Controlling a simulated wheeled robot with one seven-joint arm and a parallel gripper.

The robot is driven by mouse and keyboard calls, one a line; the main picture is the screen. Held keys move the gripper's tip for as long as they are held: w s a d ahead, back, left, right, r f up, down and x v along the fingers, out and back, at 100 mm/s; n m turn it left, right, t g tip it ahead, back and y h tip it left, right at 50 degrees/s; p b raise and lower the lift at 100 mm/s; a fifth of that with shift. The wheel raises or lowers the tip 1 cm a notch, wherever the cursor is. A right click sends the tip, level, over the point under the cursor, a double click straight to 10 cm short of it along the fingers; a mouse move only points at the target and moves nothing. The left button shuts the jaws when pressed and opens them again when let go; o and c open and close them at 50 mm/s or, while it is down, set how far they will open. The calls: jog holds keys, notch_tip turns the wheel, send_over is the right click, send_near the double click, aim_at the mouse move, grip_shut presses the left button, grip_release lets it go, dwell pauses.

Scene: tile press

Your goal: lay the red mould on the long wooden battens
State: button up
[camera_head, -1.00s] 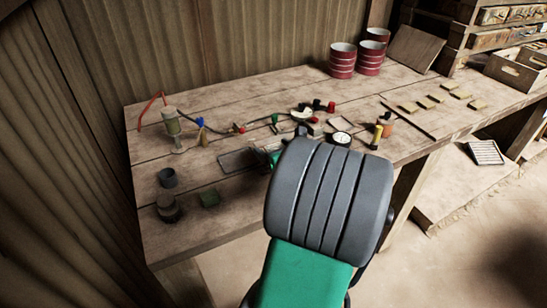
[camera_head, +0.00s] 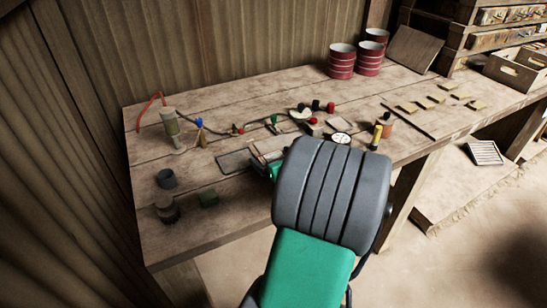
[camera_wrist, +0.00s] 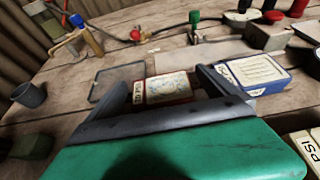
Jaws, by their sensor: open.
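The red mould (camera_wrist: 166,88), a flat block with a pale printed top and red edges, lies on the bench in the wrist view. My gripper (camera_wrist: 165,79) is open, with one finger on each side of the mould as seen from the wrist. The mould's near edge is hidden by my gripper, and I cannot tell whether the fingers touch it. In the head view my wrist hides most of the gripper.
A blue block (camera_wrist: 256,72) lies close to the right finger. A grey rectangular frame (camera_wrist: 117,79) is at the left. Red cans (camera_head: 342,60) stand at the back.

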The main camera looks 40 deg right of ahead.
jog(key=shift+s+r, duration=0.15)
jog(key=shift+r, duration=0.1)
jog(key=p+v, duration=0.1)
jog(key=v, duration=1)
jog(key=shift+s+a+r, duration=0.1)
jog(key=shift+s+a, duration=0.05)
jog(key=shift+s, duration=0.15)
jog(key=shift+s, duration=0.1)
